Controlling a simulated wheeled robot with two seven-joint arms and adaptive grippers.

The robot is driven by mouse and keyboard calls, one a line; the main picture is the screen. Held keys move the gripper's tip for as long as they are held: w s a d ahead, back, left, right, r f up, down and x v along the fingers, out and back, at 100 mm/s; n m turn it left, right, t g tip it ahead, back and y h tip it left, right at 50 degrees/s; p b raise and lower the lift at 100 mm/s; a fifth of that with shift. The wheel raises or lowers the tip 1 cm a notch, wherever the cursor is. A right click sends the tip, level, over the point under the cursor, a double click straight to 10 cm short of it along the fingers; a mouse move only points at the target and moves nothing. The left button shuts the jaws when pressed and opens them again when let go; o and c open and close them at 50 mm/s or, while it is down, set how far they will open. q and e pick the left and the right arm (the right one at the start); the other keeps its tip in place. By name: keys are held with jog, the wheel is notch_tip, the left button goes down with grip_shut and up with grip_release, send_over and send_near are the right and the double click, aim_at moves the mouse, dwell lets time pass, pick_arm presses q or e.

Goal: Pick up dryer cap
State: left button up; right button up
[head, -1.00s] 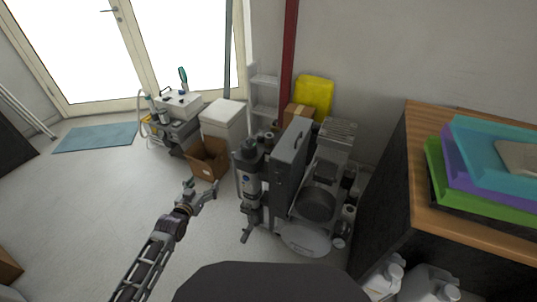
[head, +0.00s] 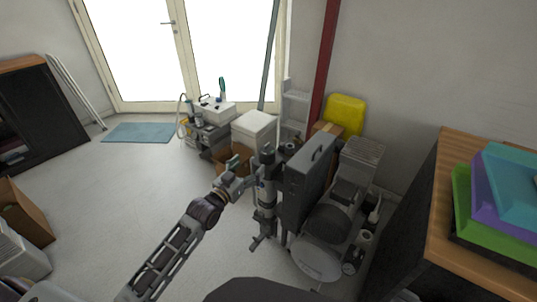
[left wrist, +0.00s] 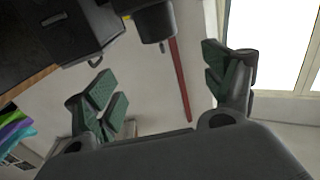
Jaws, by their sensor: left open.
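The compressor unit's dryer is an upright dark column (head: 266,195) left of the grey cabinet. The dark dryer cap (head: 267,154) appears to be its top end. My left gripper (head: 243,174) is just left of the column's upper part, fingers apart, with nothing between them that I can make out. In the left wrist view, a dark cylindrical end with a small nub, likely the cap (left wrist: 152,22), lies beyond the open left gripper (left wrist: 165,88), toward the top of the picture between the two green-padded fingers. It appears apart from both pads. My right gripper is not in view.
The grey cabinet (head: 308,180) and the compressor (head: 328,222) stand right of the column. A cardboard box (head: 228,163) and a white box (head: 254,130) are behind my gripper. A wooden-topped counter (head: 445,210) is at right.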

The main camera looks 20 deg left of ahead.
aim_at(261, 154)
pick_arm(q)
jog(key=shift+w+d, duration=0.1)
jog(key=b+x, duration=0.1)
jog(key=x, duration=0.5)
jog(key=shift+w, duration=0.1)
jog(key=shift+w+d, duration=0.1)
jog(key=shift+w, duration=0.5)
jog(key=shift+w+d, duration=0.1)
jog(key=shift+w, duration=0.4)
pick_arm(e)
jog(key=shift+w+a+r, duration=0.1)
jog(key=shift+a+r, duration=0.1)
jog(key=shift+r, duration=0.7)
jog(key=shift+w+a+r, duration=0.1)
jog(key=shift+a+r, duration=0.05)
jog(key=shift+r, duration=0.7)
pick_arm(q)
jog(key=shift+w, duration=0.15)
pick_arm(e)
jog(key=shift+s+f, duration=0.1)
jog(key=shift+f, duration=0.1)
